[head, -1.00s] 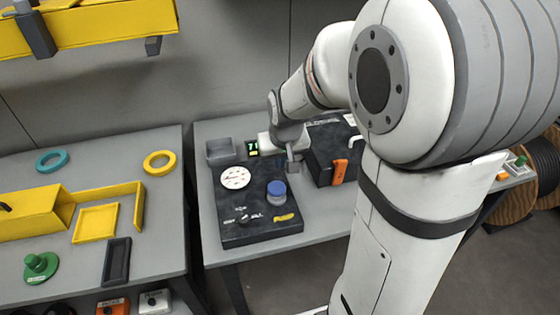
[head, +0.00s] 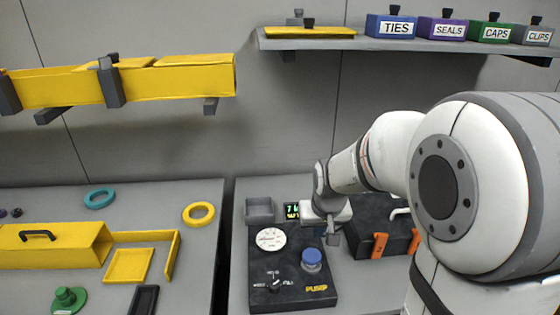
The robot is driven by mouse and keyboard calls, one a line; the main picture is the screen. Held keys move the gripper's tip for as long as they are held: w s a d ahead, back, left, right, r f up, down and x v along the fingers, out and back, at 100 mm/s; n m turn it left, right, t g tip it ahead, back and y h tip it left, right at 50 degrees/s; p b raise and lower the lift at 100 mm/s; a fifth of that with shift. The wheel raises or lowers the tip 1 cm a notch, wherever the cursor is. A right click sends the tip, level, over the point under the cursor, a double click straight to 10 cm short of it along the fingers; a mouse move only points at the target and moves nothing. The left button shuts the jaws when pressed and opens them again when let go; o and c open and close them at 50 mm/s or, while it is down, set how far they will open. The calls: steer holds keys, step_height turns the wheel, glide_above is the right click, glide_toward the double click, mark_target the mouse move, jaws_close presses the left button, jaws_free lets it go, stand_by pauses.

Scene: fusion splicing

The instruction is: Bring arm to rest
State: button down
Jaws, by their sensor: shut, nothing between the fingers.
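My gripper (head: 332,238) hangs over the back right part of the black panel, its fingers shut and empty. It is above and to the right of the blue-capped knob (head: 311,258), apart from it as far as I can see. The white arm comes in from the right and hides part of the bench. The black panel (head: 292,293) lies on the grey bench. It carries a round white dial (head: 271,239), a small switch (head: 275,284) and a yellow label (head: 317,288).
A black case (head: 372,220) with orange latches stands right of my gripper. A grey open bin (head: 259,210) and a small lit display (head: 292,211) are behind the panel. Yellow parts (head: 128,265) lie on the left bench. A shelf (head: 400,46) holds labelled boxes.

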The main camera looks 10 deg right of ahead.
steer(key=s+r, duration=0.3)
steer(key=s, duration=0.6)
steer(key=s+r, duration=0.3)
steer(key=s, duration=0.6)
steer(key=shift+r, duration=0.35)
steer(key=shift+w, duration=0.1)
